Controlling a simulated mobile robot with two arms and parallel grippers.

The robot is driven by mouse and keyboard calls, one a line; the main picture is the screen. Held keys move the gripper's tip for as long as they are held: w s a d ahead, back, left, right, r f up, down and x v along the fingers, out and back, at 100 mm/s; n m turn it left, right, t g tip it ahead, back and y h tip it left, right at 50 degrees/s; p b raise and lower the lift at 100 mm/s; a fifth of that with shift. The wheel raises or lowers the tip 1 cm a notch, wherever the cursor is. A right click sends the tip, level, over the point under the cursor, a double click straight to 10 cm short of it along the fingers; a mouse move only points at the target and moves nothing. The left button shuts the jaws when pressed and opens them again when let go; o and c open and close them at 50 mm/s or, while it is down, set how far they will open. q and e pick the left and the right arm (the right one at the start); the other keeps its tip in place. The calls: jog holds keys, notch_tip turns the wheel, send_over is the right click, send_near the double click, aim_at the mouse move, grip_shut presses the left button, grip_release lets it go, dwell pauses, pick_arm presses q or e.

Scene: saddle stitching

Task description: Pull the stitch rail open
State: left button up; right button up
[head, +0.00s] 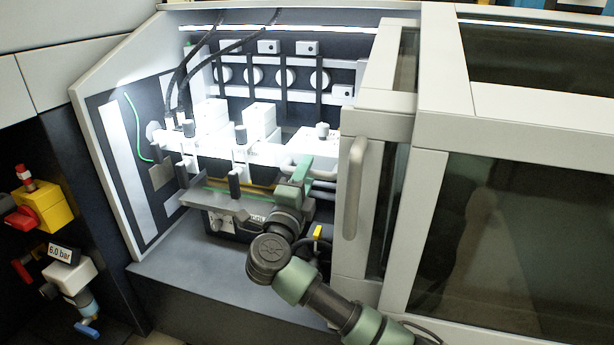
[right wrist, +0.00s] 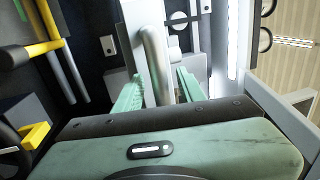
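The light grey unit that seems to be the stitch rail (head: 312,148) is inside the lit machine bay, with a rounded bar handle at its front; I cannot be sure which part is the rail. My right gripper (head: 297,180) is at that unit's front in the head view. In the right wrist view, the grey bar handle (right wrist: 154,55) lies between the two green fingers of my right gripper (right wrist: 160,90). The fingers stand apart, one on each side of the bar, and no firm contact shows. My left gripper is not in view.
A sliding door with a tall handle (head: 355,188) stands right of the bay, close to my right arm. A grey ledge (head: 190,268) runs below. A yellow-and-red valve (head: 45,205) and a pressure unit (head: 70,275) are at the left. A yellow bar (right wrist: 40,48) shows in the wrist view.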

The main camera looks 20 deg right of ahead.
jog(key=shift+w+d, duration=0.15)
jog(key=shift+w, duration=0.05)
grip_shut()
dwell(1.4)
